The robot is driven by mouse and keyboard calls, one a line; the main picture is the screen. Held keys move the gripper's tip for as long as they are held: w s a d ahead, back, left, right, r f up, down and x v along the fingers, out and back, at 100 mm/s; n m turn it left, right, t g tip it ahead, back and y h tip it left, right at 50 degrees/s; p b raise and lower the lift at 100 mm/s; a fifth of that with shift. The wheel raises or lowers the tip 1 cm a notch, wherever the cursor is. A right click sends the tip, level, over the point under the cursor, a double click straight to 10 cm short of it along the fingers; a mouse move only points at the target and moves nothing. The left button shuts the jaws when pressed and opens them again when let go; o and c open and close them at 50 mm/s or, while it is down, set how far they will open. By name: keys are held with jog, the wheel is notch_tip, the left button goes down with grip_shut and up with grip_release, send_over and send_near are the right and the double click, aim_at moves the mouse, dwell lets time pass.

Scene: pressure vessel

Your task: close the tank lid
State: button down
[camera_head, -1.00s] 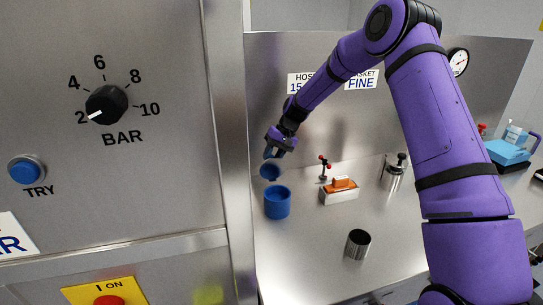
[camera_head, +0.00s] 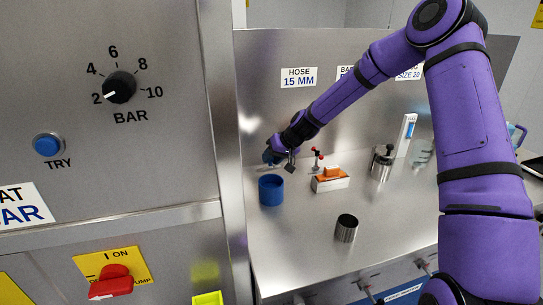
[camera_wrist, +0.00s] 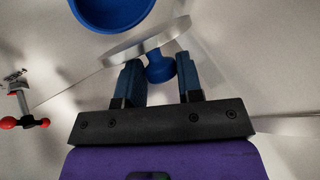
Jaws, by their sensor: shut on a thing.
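My gripper (camera_head: 280,156) is low over the bench at the back left in the head view, just above and behind an open blue cylindrical pot (camera_head: 271,191). In the wrist view my gripper (camera_wrist: 158,70) is shut on the blue knob (camera_wrist: 159,68) of a flat pale metal disc, the lid (camera_wrist: 128,45). The lid is seen nearly edge-on, and the rim of the blue pot (camera_wrist: 112,12) shows just beyond it, apart from the fingers. The lid cannot be made out clearly in the head view.
An orange-topped box (camera_head: 331,180), a red-knobbed fitting (camera_head: 317,160) and a lidded steel canister (camera_head: 382,163) stand right of the pot. A panel with a red switch (camera_head: 111,283) is at left.

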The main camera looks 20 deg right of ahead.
jog(key=shift+s+f+t, duration=0.3)
jog(key=shift+s+f, duration=0.3)
jog(key=shift+s, duration=0.15)
jog(key=s+f+t, duration=0.1)
jog(key=s+f+n+t, duration=0.1)
jog(key=t, duration=0.1)
jog(key=shift+y, duration=0.3)
jog(key=shift+s+f, duration=0.3)
jog(key=shift+f, duration=0.3)
jog(key=shift+s+f, duration=0.3)
jog(key=shift+f, duration=0.25)
jog(key=shift+s+f, duration=0.1)
jog(key=c, duration=0.8)
grip_release()
jog(key=shift+a, duration=0.1)
jog(key=shift+s+d+r, duration=0.3)
jog(key=shift+d+r, duration=0.05)
jog(key=v, duration=0.9)
jog(key=shift+r, duration=0.65)
